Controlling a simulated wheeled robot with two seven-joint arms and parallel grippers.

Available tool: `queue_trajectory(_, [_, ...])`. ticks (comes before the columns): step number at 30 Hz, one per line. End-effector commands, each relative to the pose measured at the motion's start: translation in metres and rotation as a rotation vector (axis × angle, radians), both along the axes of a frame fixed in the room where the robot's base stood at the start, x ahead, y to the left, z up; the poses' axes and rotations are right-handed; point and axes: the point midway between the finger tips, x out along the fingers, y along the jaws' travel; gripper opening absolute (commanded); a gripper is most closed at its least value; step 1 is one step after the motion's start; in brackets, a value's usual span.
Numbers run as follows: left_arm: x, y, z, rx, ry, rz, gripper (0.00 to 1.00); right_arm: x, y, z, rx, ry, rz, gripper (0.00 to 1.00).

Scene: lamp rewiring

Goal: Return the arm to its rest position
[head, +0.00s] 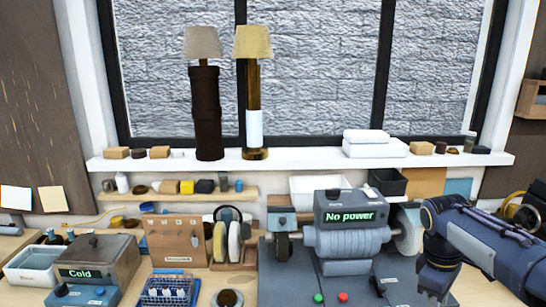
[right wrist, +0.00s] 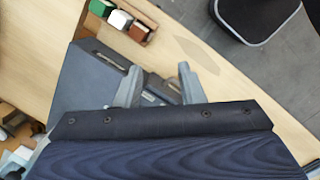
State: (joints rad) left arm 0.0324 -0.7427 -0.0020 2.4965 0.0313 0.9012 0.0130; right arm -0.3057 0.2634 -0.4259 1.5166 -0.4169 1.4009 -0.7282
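My right arm (head: 475,232) comes in from the right in the head view, bent over the right end of the bench. Its right gripper (head: 436,284) hangs low beside the grey-blue machine; its fingertips cannot be made out there. In the right wrist view the two fingers of this gripper (right wrist: 158,80) stand apart with nothing held between them. A grey-blue device (right wrist: 90,75) lies on the wooden bench beyond them. My left arm and gripper are in neither view.
The machine with the "No power" display (head: 348,207) stands close left of my right arm. A "Cold" box (head: 97,262) is at the left. Two lamps (head: 203,100) (head: 254,95) stand on the windowsill.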

Motion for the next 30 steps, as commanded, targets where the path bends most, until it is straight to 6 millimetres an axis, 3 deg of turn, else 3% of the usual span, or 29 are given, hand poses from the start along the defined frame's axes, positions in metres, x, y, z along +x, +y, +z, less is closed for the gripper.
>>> queue_trajectory(1, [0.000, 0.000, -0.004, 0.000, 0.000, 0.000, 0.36, -0.025, 0.006, -0.004, 0.089, -0.058, -0.073, 0.35])
queue_trajectory(9, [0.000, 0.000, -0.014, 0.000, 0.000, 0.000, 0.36, -0.132, 0.073, -0.018, 0.456, -0.304, -0.469, 0.35])
queue_trajectory(15, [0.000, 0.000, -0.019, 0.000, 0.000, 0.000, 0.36, -0.185, 0.117, -0.041, 0.605, -0.411, -0.711, 0.35])
queue_trajectory(20, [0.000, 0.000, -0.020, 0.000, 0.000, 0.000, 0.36, -0.201, 0.131, -0.054, 0.651, -0.443, -0.807, 0.35])
queue_trajectory(30, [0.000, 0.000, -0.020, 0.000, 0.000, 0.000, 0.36, -0.203, 0.133, -0.056, 0.657, -0.446, -0.823, 0.35])
